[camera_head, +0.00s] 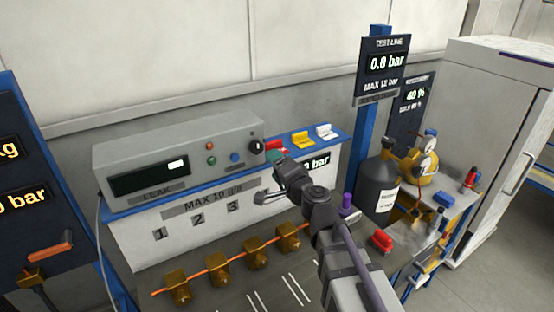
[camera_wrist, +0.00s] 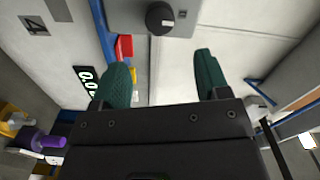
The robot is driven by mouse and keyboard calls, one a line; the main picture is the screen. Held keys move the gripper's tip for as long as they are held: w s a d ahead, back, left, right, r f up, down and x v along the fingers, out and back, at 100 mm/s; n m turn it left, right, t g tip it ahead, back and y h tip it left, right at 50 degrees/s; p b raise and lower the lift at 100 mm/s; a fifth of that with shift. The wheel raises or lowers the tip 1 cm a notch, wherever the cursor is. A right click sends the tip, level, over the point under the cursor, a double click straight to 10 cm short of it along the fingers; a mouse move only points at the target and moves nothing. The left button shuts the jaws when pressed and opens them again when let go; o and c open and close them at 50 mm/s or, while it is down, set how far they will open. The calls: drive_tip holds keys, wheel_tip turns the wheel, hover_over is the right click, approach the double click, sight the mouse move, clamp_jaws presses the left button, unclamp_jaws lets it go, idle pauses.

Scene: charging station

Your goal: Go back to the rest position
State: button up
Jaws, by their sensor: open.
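My gripper (camera_head: 272,178) is raised in front of the white test panel, near the right end of the grey leak tester (camera_head: 178,160). In the wrist view its two green fingertips (camera_wrist: 160,80) stand wide apart with nothing between them. The leak tester's black knob (camera_wrist: 160,18) shows beyond the fingers. My arm reaches in from the lower right of the head view. Part of the panel and its bar display (camera_head: 316,163) is hidden behind the gripper.
Several brass fittings (camera_head: 221,272) sit along an orange rod on the bench below. Red, yellow (camera_head: 302,139) and white (camera_head: 326,132) pieces lie on the blue ledge. A dark grey bottle (camera_head: 377,188), a yellow compressor (camera_head: 424,166) and a red object (camera_head: 381,241) are at the right.

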drive_tip(key=s+a+f+n+g, duration=0.3)
drive_tip(key=s+f+n+g, duration=0.5)
drive_tip(key=f+g, duration=0.1)
drive_tip(key=s+d+f+g+h+b, duration=0.1)
drive_tip(key=s+d+f+g+h, duration=0.2)
drive_tip(key=d, duration=0.7)
drive_tip(key=s+d+f+g+h+b, duration=0.1)
drive_tip(key=s+d+f+g+h, duration=0.2)
drive_tip(key=s+d+f+h, duration=0.3)
drive_tip(key=s+d+f, duration=0.1)
drive_tip(key=s+d, duration=0.1)
drive_tip(key=d, duration=0.2)
drive_tip(key=shift+s+d+f+n+h+b, duration=0.2)
drive_tip(key=shift+f+n+h+b, duration=0.1)
drive_tip(key=shift+f, duration=0.05)
